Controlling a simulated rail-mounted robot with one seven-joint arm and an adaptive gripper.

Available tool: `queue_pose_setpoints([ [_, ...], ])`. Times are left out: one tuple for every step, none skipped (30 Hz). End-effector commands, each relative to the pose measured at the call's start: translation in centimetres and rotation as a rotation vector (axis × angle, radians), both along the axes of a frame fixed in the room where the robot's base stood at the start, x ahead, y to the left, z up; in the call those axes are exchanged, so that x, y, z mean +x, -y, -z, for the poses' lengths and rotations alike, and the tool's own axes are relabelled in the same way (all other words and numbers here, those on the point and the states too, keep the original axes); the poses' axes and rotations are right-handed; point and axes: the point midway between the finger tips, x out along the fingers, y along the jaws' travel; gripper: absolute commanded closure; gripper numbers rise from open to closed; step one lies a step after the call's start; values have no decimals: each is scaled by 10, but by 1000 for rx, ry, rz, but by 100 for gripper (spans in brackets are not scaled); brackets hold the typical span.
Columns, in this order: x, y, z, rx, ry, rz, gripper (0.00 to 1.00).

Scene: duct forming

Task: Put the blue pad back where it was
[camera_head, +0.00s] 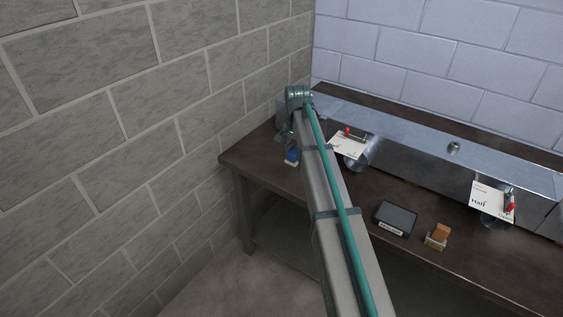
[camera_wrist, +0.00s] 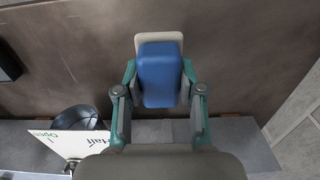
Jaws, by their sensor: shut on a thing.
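The blue pad (camera_wrist: 160,75) is between the two fingers of my gripper (camera_wrist: 159,72) in the wrist view, and the fingers are shut on its sides. A pale beige block (camera_wrist: 147,40) shows just beyond and under the pad; I cannot tell whether the pad rests on it or is just above it. In the head view the blue pad (camera_head: 292,155) is at the left end of the dark bench (camera_head: 262,160), low near the bench top. My arm hides most of the gripper there.
A metal duct (camera_head: 420,155) runs along the back of the bench. Two white cards, one at left (camera_head: 346,146) and one marked "Half" (camera_head: 484,197), stand at round dampers. A dark box (camera_head: 396,217) and an orange block on a pale base (camera_head: 438,235) sit on the right.

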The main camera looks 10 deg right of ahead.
Motion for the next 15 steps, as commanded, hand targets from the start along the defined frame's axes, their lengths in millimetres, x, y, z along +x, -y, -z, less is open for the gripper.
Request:
queue_pose_setpoints([
  [15,-5,3,0,-3,-1,99],
  [21,-8,5,0,-3,-1,99],
  [30,-11,9,0,-3,-1,99],
  [36,-14,12,0,-1,-1,99],
  [40,-17,17,0,-3,-1,99],
  [44,-19,26,-1,-4,-2,99],
  [48,-21,31,0,-3,-2,99],
  [51,-22,37,0,-3,-2,99],
  [56,-24,42,0,-3,-2,99],
  [59,-26,46,0,-1,-1,99],
  [61,-27,51,0,-1,-1,99],
  [64,-28,55,0,-1,-1,99],
  [66,-29,58,0,-1,-1,99],
  [67,-29,60,0,-1,0,99],
  [68,-30,62,0,0,0,99],
])
